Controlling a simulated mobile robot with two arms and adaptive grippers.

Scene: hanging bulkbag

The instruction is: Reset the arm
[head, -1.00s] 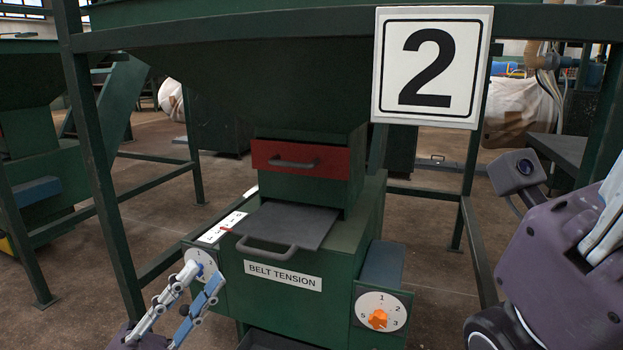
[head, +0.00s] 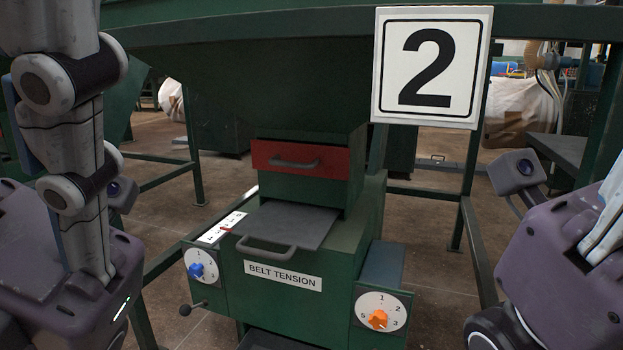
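My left gripper (head: 72,150) is raised close to the camera at the left edge, with its jointed grey finger links pointing up. It is seen side-on and cut off, so its opening cannot be judged. It is clear of the machine and nothing shows in it. My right gripper (head: 603,225) is at the right edge, mostly out of frame above its purple wrist housing. Its fingertips are hidden and its opening cannot be judged.
The green machine (head: 270,308) stands ahead with a blue knob (head: 197,270), an orange knob (head: 378,319), a grey handled plate (head: 287,223) and a red handled panel (head: 300,158). A lever (head: 186,309) juts out at lower left. Green frame posts (head: 475,180) stand around it.

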